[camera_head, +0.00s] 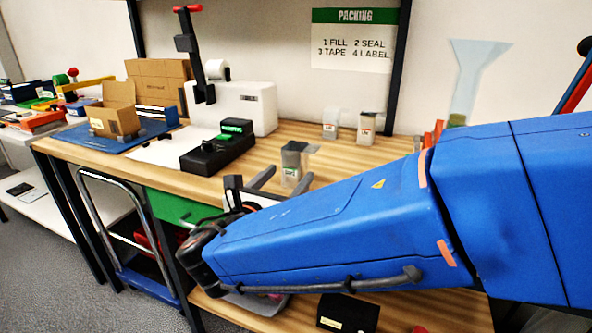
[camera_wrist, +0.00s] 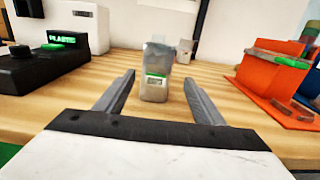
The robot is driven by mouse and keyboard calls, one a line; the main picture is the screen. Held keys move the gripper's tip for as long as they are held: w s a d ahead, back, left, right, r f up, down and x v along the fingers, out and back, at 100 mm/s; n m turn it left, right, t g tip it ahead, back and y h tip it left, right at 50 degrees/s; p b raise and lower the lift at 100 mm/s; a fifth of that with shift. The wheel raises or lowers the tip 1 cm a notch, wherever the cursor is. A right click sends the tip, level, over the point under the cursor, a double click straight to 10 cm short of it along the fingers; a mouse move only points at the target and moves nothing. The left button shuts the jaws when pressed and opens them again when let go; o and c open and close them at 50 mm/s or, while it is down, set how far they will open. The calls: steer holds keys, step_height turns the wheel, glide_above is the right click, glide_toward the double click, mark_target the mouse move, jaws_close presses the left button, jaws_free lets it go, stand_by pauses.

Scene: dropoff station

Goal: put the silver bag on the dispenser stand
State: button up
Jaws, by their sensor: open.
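The silver bag (camera_head: 291,162) stands upright on the wooden table; it has a green label and shows in the wrist view (camera_wrist: 157,68) too. My gripper (camera_head: 290,173) is open and empty. In the wrist view its two fingers (camera_wrist: 159,80) point at the bag, one on each side in the picture. The bag is at or just past the fingertips; I cannot tell exactly how deep. An orange stand (camera_wrist: 262,85) with a green part is at the right of the wrist view and may be the dispenser stand. My arm mostly hides it in the head view.
A black device with a green display (camera_head: 218,148) and a white printer (camera_head: 235,105) stand to the left. Two small bags (camera_head: 330,123) (camera_head: 368,127) stand at the back. The table around the silver bag is clear.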

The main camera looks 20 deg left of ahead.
mark_target(291, 169)
steer(key=shift+w+a, duration=0.1)
steer(key=shift+w, duration=3.25)
steer(key=c, duration=1.2)
